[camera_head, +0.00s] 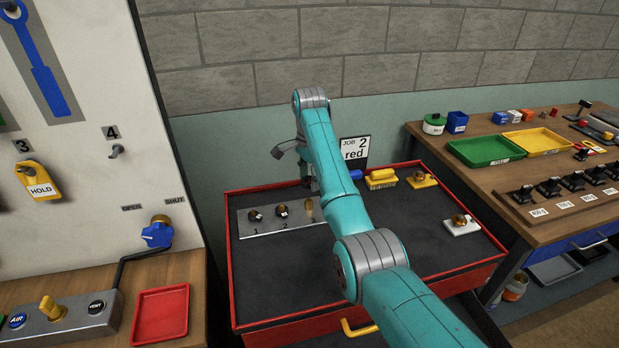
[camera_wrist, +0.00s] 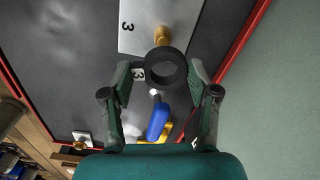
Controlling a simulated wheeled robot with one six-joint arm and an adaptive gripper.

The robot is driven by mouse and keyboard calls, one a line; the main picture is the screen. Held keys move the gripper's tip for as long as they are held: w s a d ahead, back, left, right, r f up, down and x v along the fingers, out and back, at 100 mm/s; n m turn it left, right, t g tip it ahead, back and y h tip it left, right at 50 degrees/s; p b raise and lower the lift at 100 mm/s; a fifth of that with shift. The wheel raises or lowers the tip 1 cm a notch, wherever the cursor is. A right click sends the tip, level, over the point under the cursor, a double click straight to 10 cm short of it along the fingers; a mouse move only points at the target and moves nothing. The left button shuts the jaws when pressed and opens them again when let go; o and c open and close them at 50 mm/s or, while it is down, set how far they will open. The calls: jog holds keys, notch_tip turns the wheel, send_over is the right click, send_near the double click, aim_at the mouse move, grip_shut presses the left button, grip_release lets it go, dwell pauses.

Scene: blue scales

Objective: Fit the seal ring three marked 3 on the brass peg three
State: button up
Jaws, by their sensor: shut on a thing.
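The black seal ring three (camera_wrist: 166,53) is held by my gripper (camera_wrist: 161,72) in the wrist view. A white tag marked 3 (camera_wrist: 138,74) is at its left side. The brass peg three (camera_wrist: 161,36) stands on a light plate (camera_wrist: 188,12) marked 3, just above the ring in the picture. In the head view, peg three (camera_head: 309,208) shows beside my arm, which hides the ring.
The red-rimmed drawer (camera_head: 232,270) also holds a blue-handled item (camera_head: 355,175), a yellow brush (camera_head: 381,179) and a white block with a brass knob (camera_head: 461,226). A job card (camera_head: 354,150) stands behind. The drawer's front is clear.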

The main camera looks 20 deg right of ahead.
aim_at(309, 201)
jog(key=shift+f, duration=2.45)
jog(key=shift+f, duration=2.15)
dwell(0.4)
jog(key=o, duration=1)
jog(key=shift+c, duration=0.2)
jog(key=shift+r, duration=0.1)
